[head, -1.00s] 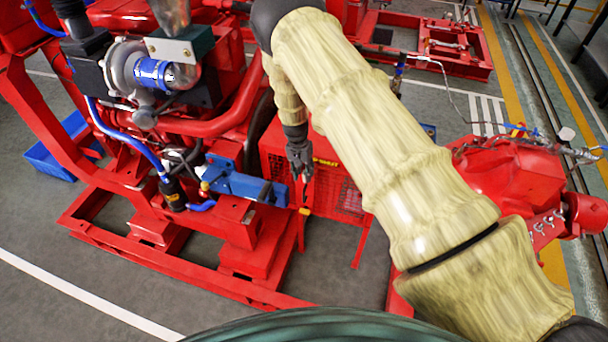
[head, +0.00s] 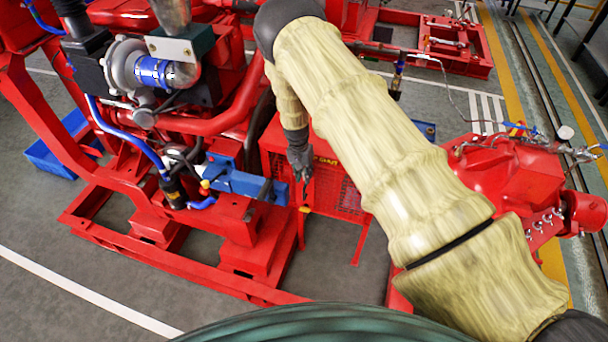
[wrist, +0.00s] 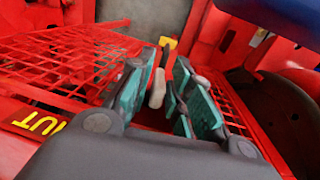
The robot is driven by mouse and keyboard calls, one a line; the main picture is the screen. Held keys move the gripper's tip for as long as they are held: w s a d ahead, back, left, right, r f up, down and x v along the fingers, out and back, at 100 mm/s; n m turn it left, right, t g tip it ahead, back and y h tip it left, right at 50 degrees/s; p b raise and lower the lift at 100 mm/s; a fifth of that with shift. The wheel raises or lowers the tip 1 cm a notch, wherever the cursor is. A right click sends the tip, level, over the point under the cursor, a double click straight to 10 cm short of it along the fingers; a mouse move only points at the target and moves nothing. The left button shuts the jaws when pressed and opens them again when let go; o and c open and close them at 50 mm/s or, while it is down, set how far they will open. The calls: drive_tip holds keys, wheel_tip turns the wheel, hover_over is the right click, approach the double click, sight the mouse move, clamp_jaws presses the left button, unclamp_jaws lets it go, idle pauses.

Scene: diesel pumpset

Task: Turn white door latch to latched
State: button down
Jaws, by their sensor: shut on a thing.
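The white door latch (wrist: 157,88) shows in the wrist view as a small pale piece between the green finger pads, close to the left finger. My gripper (wrist: 167,74) is shut on it. A red strip with a yellow end (wrist: 167,45) runs just beyond the fingertips. In the head view my gripper (head: 302,172) points down at the front of the red mesh cabinet (head: 335,190). There the latch is hidden or too small to tell. The fingers cover part of the latch, and its exact angle is not clear.
Red mesh panels (wrist: 75,62) lie on both sides of the fingers. A red engine frame with a blue block (head: 235,183) stands left of my gripper. A red machine (head: 515,180) stands at the right. Grey floor is clear at the lower left.

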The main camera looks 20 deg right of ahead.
drive_tip(key=shift+s+d+t+y, duration=0.1)
drive_tip(key=shift+t+y, duration=0.3)
drive_tip(key=shift+y, duration=0.2)
drive_tip(key=c, duration=1.5)
unclamp_jaws()
drive_tip(key=shift+r, duration=0.65)
wheel_tip(320, 180, up, 11)
drive_tip(key=shift+d+f, duration=0.1)
drive_tip(key=shift+f, duration=0.05)
